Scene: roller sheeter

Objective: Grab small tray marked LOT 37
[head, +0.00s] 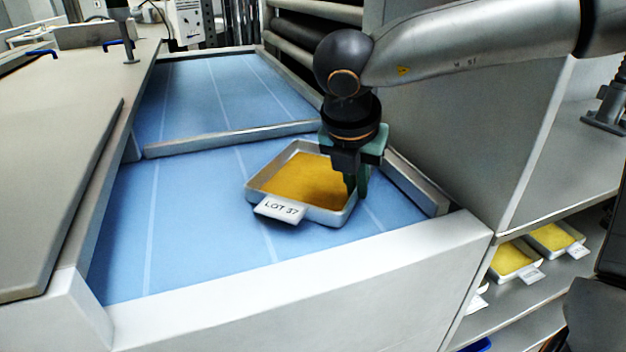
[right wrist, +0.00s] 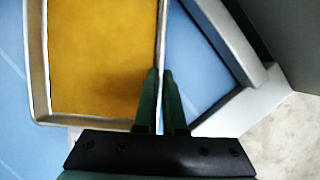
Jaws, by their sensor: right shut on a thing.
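The small tray (head: 258,192) is a shallow metal tray with a flat yellow-orange sheet (head: 305,178) in it. Its white tag (head: 281,208) reads LOT 37 and faces the front. The tray is over the blue belt in the head view; I cannot tell whether it rests on it or is slightly raised. My right gripper (head: 357,187) points down at the tray's right side, shut on its rim. In the right wrist view the green fingers (right wrist: 163,98) sit on either side of the tray's right wall (right wrist: 161,40). My left gripper is not in view.
The blue belt (head: 195,230) has a metal crossbar (head: 230,138) behind the tray and a raised rail (head: 415,188) at its right. A white front edge (head: 300,290) borders it. Similar yellow trays (head: 512,260) stand on a lower shelf at right. Belt left of the tray is clear.

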